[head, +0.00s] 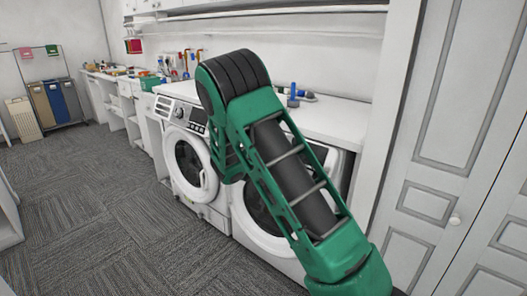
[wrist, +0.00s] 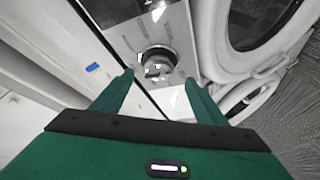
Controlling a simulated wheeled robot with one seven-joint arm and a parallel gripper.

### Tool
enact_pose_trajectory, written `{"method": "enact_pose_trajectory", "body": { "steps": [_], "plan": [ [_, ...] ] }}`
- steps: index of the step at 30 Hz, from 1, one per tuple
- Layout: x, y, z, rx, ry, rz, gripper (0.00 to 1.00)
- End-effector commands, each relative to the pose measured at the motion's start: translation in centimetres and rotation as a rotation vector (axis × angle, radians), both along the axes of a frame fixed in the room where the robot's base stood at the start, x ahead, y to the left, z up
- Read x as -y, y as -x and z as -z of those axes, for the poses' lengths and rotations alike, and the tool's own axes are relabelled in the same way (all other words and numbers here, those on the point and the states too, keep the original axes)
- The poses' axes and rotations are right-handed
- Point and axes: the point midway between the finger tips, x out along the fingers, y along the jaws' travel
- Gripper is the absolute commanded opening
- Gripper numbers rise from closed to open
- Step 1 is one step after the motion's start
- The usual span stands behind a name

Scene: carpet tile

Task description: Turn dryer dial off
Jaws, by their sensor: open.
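Two white front-loading machines stand side by side in the head view: a left one (head: 206,207) and a right one (head: 240,222), largely hidden behind my green arm. The head view does not show clearly which is the dryer. In the wrist view a round silver dial (wrist: 158,60) sits on a pale control panel (wrist: 132,36) with printed marks. My gripper (wrist: 163,80) is open, its two green fingers spread on either side below the dial. The space between the fingers looks empty, and contact with the dial cannot be told. My gripper is hidden in the head view.
A white counter (head: 335,118) runs above the machines, with a blue object (head: 293,97) on it. White cabinet doors (head: 440,160) stand close on the right. Grey carpet (head: 95,215) is clear on the left. Round machine doors (wrist: 255,22) lie right of the panel.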

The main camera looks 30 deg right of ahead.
Motion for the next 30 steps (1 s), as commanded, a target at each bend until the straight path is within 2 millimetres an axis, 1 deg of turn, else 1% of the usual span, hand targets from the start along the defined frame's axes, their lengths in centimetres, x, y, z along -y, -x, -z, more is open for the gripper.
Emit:
{"method": "enact_pose_trajectory", "body": {
  "steps": [1, 6, 12, 27, 30],
  "plan": [
    [-0.8, 0.7, -0.2, -0.002, 0.0, -0.002, 0.66],
    [-2.4, 2.5, -0.8, -0.001, 0.0, -0.002, 0.66],
    [-3.2, 3.5, -1.1, -0.001, 0.0, -0.001, 0.66],
    [-3.2, 3.6, -1.1, -0.001, 0.0, 0.001, 0.66],
    [-2.7, 4.0, -1.2, -0.004, -0.013, 0.016, 0.66]
  ]
}}
